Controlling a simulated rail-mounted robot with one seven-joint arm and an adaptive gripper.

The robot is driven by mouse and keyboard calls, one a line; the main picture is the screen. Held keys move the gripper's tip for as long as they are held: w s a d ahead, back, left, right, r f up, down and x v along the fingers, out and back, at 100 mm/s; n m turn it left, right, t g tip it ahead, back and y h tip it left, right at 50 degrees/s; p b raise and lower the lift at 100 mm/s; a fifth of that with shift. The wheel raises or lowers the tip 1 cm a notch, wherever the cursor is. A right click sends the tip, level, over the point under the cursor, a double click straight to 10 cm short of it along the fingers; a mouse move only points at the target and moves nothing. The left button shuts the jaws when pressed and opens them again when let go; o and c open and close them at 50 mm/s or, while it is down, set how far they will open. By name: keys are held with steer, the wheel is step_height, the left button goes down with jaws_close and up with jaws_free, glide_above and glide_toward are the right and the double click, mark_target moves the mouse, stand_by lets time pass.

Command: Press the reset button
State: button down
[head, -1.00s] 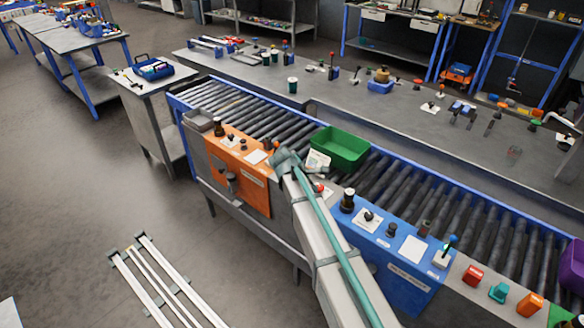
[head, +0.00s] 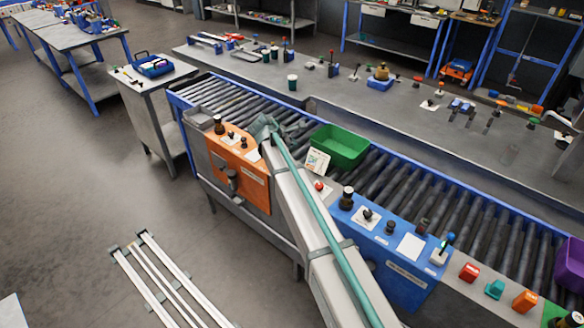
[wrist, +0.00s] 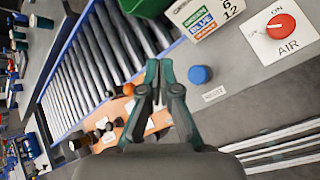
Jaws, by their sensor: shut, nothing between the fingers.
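A round blue button (wrist: 200,74) with a small white label beside it shows in the wrist view; the label looks like RESET but is small. It sits on the grey conveyor edge, to the right of my gripper (wrist: 159,65). My gripper is shut and empty, its fingertips apart from the button in the picture. In the head view my gripper (head: 292,128) is over the conveyor's edge and rollers, near the orange panel (head: 240,168). I cannot make out the blue button in the head view; my arm may hide it.
A red AIR knob (wrist: 281,26) and a printed card (wrist: 203,16) are close to the button. A green bin (head: 342,147) stands on the rollers. The orange panel carries several dark knobs. A blue panel (head: 405,262) with controls lies to the right of my arm.

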steer(key=shift+f, duration=0.1)
steer(key=shift+f+b, duration=2.25)
steer(key=shift+f, duration=2.1)
steer(key=shift+f, duration=0.15)
steer(key=shift+f, duration=0.25)
steer(key=shift+f+b, duration=0.35)
steer(key=shift+f, duration=0.3)
steer(key=shift+r, duration=0.15)
steer(key=shift+r+p, duration=0.6)
steer(key=shift+r, duration=0.3)
steer(key=shift+r, duration=0.15)
steer(key=shift+r+p, duration=1.35)
steer(key=shift+r, duration=1)
